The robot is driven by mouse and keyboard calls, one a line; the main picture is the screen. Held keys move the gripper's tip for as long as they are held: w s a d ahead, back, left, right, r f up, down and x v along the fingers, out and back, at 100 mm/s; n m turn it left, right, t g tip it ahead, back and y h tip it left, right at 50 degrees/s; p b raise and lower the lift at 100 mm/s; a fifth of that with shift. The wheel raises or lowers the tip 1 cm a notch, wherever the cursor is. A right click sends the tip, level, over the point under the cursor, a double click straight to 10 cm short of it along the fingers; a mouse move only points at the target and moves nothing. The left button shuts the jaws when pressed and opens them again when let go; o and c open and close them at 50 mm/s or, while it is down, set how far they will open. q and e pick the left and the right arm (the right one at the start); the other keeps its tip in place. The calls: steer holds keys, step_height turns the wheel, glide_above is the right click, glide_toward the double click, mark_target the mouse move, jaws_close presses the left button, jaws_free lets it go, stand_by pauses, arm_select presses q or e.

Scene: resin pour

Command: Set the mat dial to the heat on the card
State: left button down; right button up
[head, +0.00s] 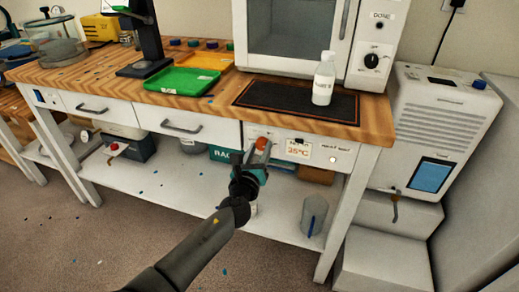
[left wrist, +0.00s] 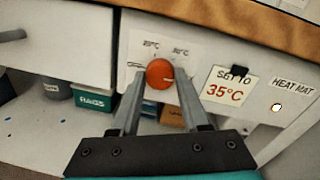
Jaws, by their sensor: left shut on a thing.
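The orange-red mat dial (head: 262,143) sits on the white front panel under the bench top; it also shows in the left wrist view (left wrist: 159,73). My left gripper (head: 257,153) is shut on the dial, one finger on each side of it in the left wrist view (left wrist: 160,82). Small temperature marks stand above the dial; a pale line shows at its lower right, but its setting is unclear. The card (left wrist: 231,90), right of the dial, reads "SET TO 35°C". The black heat mat (head: 258,94) lies on the bench above. My right gripper is out of view.
A white labelled bottle (head: 323,82) stands on the mat. A small pale lamp (left wrist: 276,107) is by the "HEAT MAT" label. A white oven (head: 378,40) stands behind the mat, and a green tray (head: 182,81) lies left of it. The bench edge overhangs the panel.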

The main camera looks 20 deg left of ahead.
arm_select(q)
steer(key=shift+m, duration=0.8)
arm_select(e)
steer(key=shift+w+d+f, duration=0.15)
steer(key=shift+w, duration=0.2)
arm_select(q)
steer(key=shift+c, duration=2)
jaws_free()
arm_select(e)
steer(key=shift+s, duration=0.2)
arm_select(q)
steer(key=shift+s, duration=0.1)
